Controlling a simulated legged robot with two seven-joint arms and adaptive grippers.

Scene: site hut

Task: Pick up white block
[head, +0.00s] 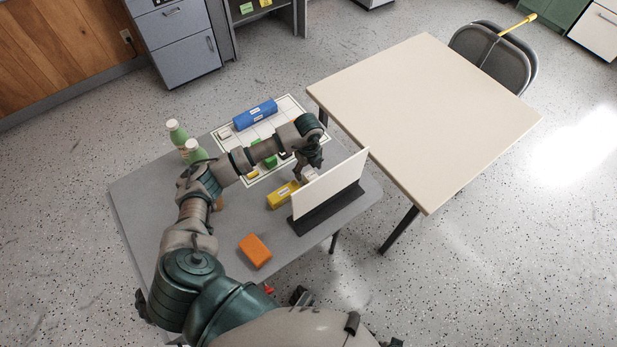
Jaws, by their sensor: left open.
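My left gripper (306,174) is open and points down over the grey table, close to the left face of an upright white panel. A small white block (309,174) shows right by its fingertips; I cannot tell whether they touch it. Another small whitish block (225,132) lies at the left edge of the white gridded mat (290,105). My left forearm hides part of the mat and table. My right gripper is not in view.
The white panel (330,187) stands in a dark base at the grey table's (135,190) right side. A yellow block (283,195), orange block (255,250), blue block (255,114) and green bottles (177,133) are around. A larger beige table (425,110) is mostly clear.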

